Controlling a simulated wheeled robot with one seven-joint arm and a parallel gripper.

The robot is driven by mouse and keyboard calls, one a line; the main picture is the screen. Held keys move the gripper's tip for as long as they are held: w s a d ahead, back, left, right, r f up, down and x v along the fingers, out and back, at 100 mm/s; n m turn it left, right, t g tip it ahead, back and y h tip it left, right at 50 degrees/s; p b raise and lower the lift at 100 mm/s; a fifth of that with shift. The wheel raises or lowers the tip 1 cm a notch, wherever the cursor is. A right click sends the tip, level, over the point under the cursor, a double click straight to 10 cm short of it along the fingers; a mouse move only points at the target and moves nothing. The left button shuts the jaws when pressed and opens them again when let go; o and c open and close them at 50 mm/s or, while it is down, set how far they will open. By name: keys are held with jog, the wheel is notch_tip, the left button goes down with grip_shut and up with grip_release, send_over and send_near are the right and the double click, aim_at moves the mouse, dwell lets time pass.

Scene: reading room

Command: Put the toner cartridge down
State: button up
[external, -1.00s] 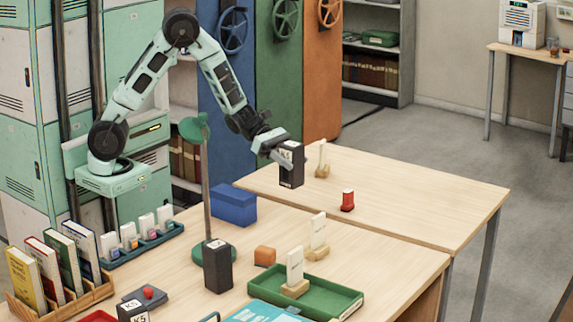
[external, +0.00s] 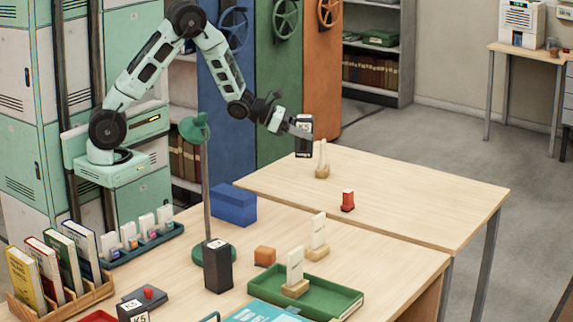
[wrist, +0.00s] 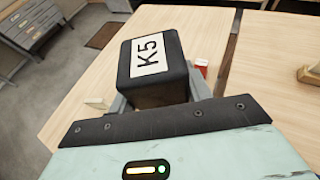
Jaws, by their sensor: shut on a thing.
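A black toner cartridge (external: 304,138) with a white K5 label is in my gripper (external: 303,133). The wrist view shows the cartridge (wrist: 153,64) from above, label up, between the gripper's fingers (wrist: 158,97). My gripper is shut on it and holds it near the back edge of the far table (external: 410,192). In the external view the cartridge is upright, just left of and behind a wooden block with a white card (external: 322,162). I cannot tell exactly how far its underside is from the tabletop.
A red stamp-like object (external: 347,200) stands on the far table, whose right side is clear. On the near table are a green lamp (external: 207,200), a blue box (external: 233,205), another black cartridge (external: 217,267), an orange block (external: 265,256) and a green tray (external: 340,300).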

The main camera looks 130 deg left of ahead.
jog(key=shift+w+a+f+m+h+p, duration=0.1)
jog(key=shift+a+m+h+p, duration=0.35)
jog(key=shift+p, duration=0.2)
jog(key=f+m+h+p, duration=0.1)
jog(key=p, duration=0.1)
jog(key=a+f+m+t+h+p, duration=0.1)
jog(key=h+p, duration=0.1)
jog(key=p, duration=0.1)
jog(key=shift+a+t+p, duration=0.25)
jog(key=shift+t+p, duration=0.05)
jog(key=shift+p, duration=0.05)
jog(key=shift+a+f+m+h+p, duration=0.2)
jog(key=shift+a+m+h+p, duration=0.25)
jog(key=shift+p, duration=0.5)
jog(key=s+a+m+h+p, duration=0.2)
jog(key=s+a+p, duration=0.15)
jog(key=p, duration=0.25)
jog(key=f+b, duration=0.2)
jog(key=f, duration=0.1)
jog(key=f+b, duration=0.2)
jog(key=f, duration=0.2)
jog(key=f+b, duration=0.2)
jog(key=f, duration=0.1)
jog(key=shift+s+d+f, duration=0.3)
jog(key=shift+s, duration=0.1)
jog(key=shift+r, duration=0.1)
